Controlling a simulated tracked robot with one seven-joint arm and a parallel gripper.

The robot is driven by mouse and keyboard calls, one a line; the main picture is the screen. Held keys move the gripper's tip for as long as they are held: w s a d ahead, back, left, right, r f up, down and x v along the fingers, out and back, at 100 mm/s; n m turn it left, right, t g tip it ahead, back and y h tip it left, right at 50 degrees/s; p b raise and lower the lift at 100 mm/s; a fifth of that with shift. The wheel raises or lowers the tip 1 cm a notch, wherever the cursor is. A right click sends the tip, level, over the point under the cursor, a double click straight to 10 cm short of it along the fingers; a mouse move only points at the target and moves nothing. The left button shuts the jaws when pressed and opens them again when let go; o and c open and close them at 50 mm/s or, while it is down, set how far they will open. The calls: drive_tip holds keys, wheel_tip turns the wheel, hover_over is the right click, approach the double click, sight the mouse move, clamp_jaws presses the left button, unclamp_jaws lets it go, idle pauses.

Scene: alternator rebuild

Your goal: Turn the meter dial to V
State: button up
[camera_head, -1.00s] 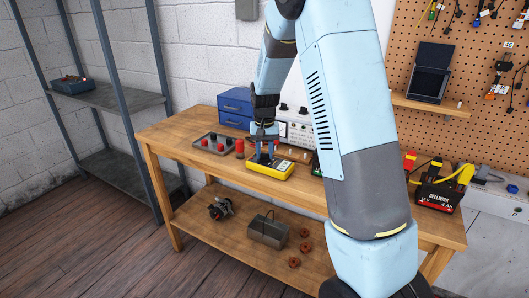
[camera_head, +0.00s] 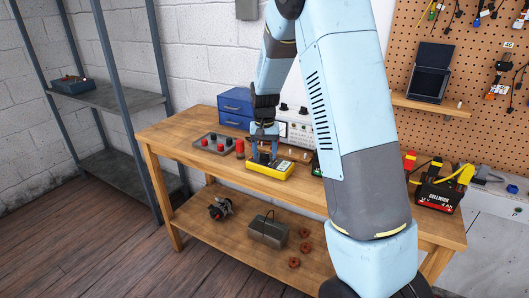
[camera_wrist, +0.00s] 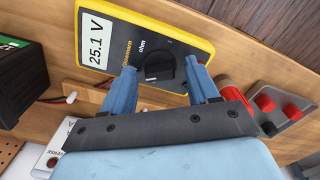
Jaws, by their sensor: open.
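The yellow meter (camera_head: 272,170) lies on the workbench, and it fills the upper middle of the wrist view (camera_wrist: 205,47). Its display (camera_wrist: 96,42) reads 25.1 V. The black round dial (camera_wrist: 160,66) is on its dark face, with a small pale mark on the side toward my gripper. The word "ohm" is printed near the dial; other markings are hidden or too small. My gripper (camera_head: 264,158) is over the meter, pointing down. Its two blue fingers are open, one on each side of the dial, with visible gaps; I cannot tell whether they touch the meter's face.
A red cylinder (camera_head: 240,148) and a grey panel with red knobs (camera_head: 215,143) stand left of the meter. Blue drawers (camera_head: 236,103) and a white instrument panel (camera_head: 299,128) are behind. A black battery (camera_head: 436,190) is at right. The bench's front left corner is clear.

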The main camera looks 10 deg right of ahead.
wheel_tip(320, 180, up, 14)
drive_tip(key=shift+f, duration=0.15)
idle(0.5)
drive_tip(key=s+d+r+n+t, duration=0.1)
drive_tip(key=s+r, duration=0.4)
drive_tip(key=s, duration=0.3)
drive_tip(key=s+d+r+t, duration=0.2)
drive_tip(key=s+r, duration=0.3)
drive_tip(key=s, duration=0.4)
drive_tip(key=s+f+n+t, duration=0.1)
drive_tip(key=s+t, duration=0.1)
drive_tip(key=s, duration=1.5)
drive_tip(key=shift+d+f+n+t, duration=0.15)
drive_tip(key=shift+n+t, duration=0.15)
